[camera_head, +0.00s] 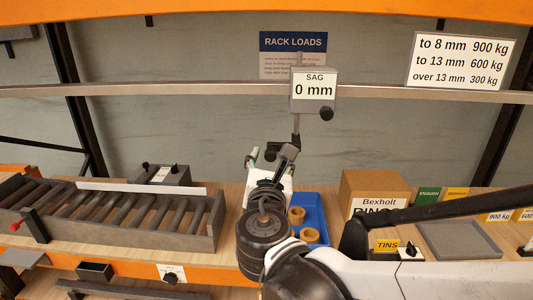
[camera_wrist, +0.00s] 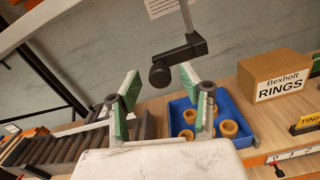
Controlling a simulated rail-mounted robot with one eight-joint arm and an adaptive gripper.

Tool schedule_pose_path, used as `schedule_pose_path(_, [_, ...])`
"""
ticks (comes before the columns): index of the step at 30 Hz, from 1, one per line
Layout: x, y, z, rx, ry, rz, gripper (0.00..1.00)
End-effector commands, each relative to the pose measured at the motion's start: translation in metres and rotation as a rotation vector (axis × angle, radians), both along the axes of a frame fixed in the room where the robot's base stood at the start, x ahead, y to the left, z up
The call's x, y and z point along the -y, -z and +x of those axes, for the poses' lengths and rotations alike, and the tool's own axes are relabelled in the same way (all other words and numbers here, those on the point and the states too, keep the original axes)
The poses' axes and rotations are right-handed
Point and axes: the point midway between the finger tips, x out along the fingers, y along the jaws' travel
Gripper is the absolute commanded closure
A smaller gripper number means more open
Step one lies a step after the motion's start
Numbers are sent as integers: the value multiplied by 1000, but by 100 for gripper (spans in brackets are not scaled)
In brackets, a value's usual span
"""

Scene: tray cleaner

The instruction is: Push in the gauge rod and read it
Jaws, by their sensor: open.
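The gauge (camera_head: 314,90) hangs in front of the rail at the middle of the head view, and its sign reads "SAG 0 mm". A dark round knob (camera_head: 326,114) sits at the sign's lower right. In the wrist view a dark knob (camera_wrist: 160,76) on a short arm joins a grey upright bar (camera_wrist: 188,18). My gripper (camera_wrist: 160,80) is open, with green-padded fingers spread to either side of the knob in the picture. I cannot tell how far the knob is beyond the fingertips. In the head view my gripper (camera_head: 270,154) is below the gauge, partly hidden by my wrist.
A blue tray (camera_head: 318,204) of wooden rings and a "Bexholt RINGS" box (camera_head: 372,187) stand on the shelf right of my gripper. A roller conveyor (camera_head: 110,215) is at left. A load sign (camera_head: 460,61) lists 8 mm 900 kg, 13 mm 600 kg, over 13 mm 300 kg.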

Motion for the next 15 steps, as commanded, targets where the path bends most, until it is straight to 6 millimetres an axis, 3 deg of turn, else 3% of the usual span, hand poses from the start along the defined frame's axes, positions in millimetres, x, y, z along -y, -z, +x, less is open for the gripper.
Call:
schedule_pose_path(6, [2, 0, 14, 0, 1, 0, 59])
schedule_pose_path(15, [2, 0, 16, 0, 0, 0, 59])
